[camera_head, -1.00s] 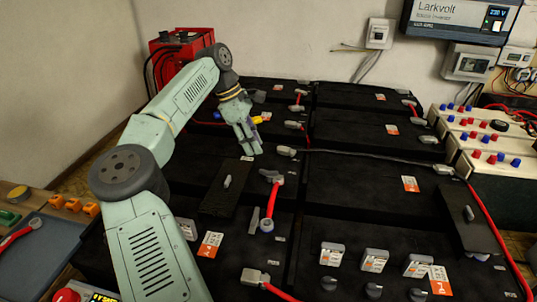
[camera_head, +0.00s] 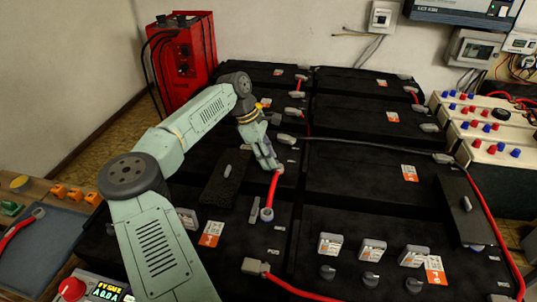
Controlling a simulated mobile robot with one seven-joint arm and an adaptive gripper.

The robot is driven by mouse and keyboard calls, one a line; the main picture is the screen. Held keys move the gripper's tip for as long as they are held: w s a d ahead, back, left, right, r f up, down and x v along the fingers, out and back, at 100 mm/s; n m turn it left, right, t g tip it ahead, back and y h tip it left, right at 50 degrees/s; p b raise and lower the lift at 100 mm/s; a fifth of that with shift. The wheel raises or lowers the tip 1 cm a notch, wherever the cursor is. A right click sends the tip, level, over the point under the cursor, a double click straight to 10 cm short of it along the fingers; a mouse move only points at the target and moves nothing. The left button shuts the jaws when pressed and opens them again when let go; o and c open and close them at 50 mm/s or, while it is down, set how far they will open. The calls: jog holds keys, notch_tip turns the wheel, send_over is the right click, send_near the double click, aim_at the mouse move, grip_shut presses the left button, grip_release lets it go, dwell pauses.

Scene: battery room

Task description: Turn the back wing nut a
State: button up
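A short red cable link (camera_head: 272,192) lies on the black batteries in the middle of the view. Its front end has a grey lug (camera_head: 267,214); its back end lies at the fingertips of my gripper (camera_head: 271,166). My gripper points down over that back end. The wing nut there is too small and too covered by the fingers to make out. Whether the fingers touch it or are closed on it cannot be told.
Black batteries (camera_head: 355,190) fill the bench, with grey terminals and red cables. A black cover plate (camera_head: 227,178) lies left of my gripper. A red charger (camera_head: 184,62) stands at the back left. White terminal blocks (camera_head: 490,150) are at the right.

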jog(key=shift+c, duration=0.4)
grip_shut()
